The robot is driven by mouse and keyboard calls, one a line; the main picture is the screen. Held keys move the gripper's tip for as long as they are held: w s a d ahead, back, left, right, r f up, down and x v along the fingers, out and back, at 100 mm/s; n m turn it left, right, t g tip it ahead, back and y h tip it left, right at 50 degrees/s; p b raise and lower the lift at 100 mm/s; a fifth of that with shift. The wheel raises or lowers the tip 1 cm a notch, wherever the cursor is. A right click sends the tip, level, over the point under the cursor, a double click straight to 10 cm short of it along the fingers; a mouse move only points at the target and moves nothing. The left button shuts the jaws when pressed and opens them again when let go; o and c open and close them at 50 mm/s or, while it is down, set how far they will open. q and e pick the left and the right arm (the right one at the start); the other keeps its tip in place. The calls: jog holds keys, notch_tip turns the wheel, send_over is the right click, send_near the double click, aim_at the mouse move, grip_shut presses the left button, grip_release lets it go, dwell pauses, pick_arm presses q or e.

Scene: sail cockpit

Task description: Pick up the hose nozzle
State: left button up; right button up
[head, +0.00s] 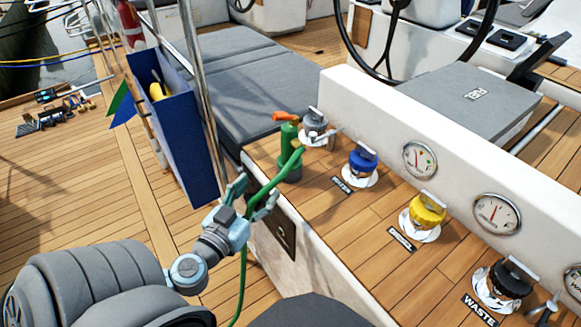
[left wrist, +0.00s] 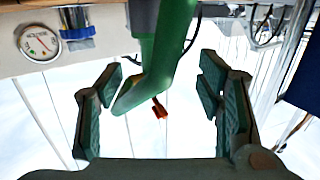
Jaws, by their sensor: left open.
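The hose nozzle (head: 289,148) is green with an orange tip. It stands upright on the teak ledge, and its green hose (head: 242,275) runs from it past my left gripper and down to the deck. My left gripper (head: 256,192) is open, in front of and to the left of the nozzle, close to the hose. In the left wrist view, the green nozzle (left wrist: 160,65) shows ahead, between and beyond the two open fingers of my left gripper (left wrist: 163,88). I cannot tell whether a finger touches the hose. My right gripper is not in view.
A silver fitting (head: 314,128) stands close behind the nozzle. Blue (head: 362,160), yellow (head: 427,210) and black (head: 508,277) deck caps follow along the ledge, beside a white wall with gauges. A blue bag (head: 180,135) and steel post (head: 195,80) stand left of the grey cushions.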

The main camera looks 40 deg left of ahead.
aim_at(285, 154)
pick_arm(q)
jog(key=shift+t, duration=0.4)
jog(key=w+p, duration=0.1)
jog(key=w, duration=0.3)
jog(key=w+a+r+p, duration=0.1)
jog(key=w, duration=0.4)
jog(key=w+r+p, duration=0.1)
jog(key=w+p, duration=0.1)
jog(key=w, duration=0.3)
jog(key=shift+a+r, duration=0.25)
jog(key=shift+a, duration=0.05)
jog(key=shift+w+f, duration=0.1)
jog(key=shift+w, duration=0.1)
jog(key=shift+c, duration=0.8)
jog(key=shift+s, duration=0.1)
grip_shut()
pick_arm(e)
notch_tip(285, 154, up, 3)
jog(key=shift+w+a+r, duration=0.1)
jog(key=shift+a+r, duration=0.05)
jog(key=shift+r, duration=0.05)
